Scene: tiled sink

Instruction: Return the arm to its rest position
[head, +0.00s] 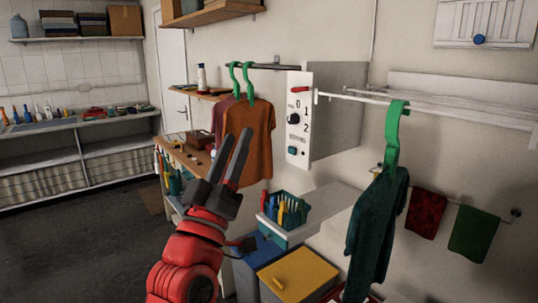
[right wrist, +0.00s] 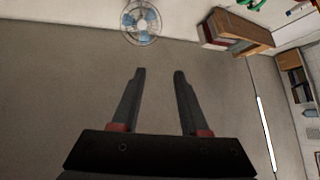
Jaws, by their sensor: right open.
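My right gripper (head: 232,160) shows in the middle of the head view on its red arm, raised with its fingers pointing up. It is open and empty. The right wrist view also shows this gripper (right wrist: 158,75), with two dark fingers apart and nothing between them. In the head view an orange shirt (head: 250,138) on a green hanger hangs just beyond the fingers. I cannot tell how far it is from them. My left gripper is not in view.
A control box (head: 299,120) with a dial stands right of the shirts. A dark green garment (head: 376,232) hangs from the rack at right. A green basket (head: 287,209) sits on a ledge above a yellow-lidded bin (head: 299,275). Open floor (head: 80,240) lies at left.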

